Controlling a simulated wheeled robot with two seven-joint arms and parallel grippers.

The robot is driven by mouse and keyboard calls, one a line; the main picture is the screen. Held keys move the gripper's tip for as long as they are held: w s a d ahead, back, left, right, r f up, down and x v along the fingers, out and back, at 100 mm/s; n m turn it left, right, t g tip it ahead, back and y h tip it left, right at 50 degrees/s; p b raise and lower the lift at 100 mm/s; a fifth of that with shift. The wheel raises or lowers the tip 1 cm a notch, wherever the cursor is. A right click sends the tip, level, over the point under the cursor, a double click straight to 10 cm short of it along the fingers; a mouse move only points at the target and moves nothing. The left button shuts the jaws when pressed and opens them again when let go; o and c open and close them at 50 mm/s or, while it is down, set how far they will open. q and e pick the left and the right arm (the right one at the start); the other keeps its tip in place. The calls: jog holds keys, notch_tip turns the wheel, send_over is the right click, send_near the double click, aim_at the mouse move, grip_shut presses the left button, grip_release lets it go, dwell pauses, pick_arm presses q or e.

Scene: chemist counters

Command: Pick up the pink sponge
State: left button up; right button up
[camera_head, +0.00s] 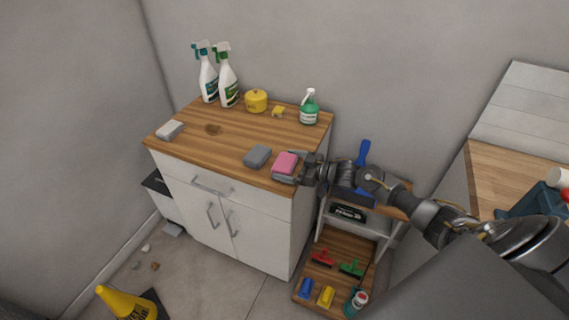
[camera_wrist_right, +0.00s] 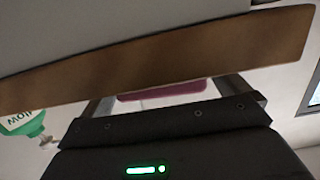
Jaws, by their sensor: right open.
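The pink sponge (camera_head: 286,161) lies at the front right corner of the wooden counter top. My right gripper (camera_head: 292,167) reaches in from the right at the sponge's height. It is open, and its grey fingers appear to lie on either side of the sponge; contact is not clear. In the right wrist view the sponge shows as a thin pink strip (camera_wrist_right: 162,91) between the fingers, partly hidden by the gripper body. My left gripper is not in view.
A grey sponge (camera_head: 257,156) lies just left of the pink one. A green bottle (camera_head: 309,108), a yellow tub (camera_head: 256,101) and spray bottles (camera_head: 228,82) stand at the back. A low shelf (camera_head: 335,262) with brushes is right of the white cabinet (camera_head: 260,232).

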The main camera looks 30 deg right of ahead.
aim_at(289, 164)
jog(key=c, duration=0.7)
jog(key=shift+r, duration=0.45)
jog(key=shift+c, duration=0.2)
jog(key=r, duration=0.1)
jog(key=r+b, duration=0.1)
jog(key=r, duration=0.1)
jog(key=shift+s+a, duration=0.15)
jog(key=shift+s, duration=0.25)
jog(key=s+a+r+b, duration=0.1)
jog(key=s+a+r, duration=0.5)
jog(key=s+r, duration=0.3)
jog(key=s, duration=0.2)
jog(key=shift+s+a, duration=0.15)
jog(key=shift+s, duration=0.2)
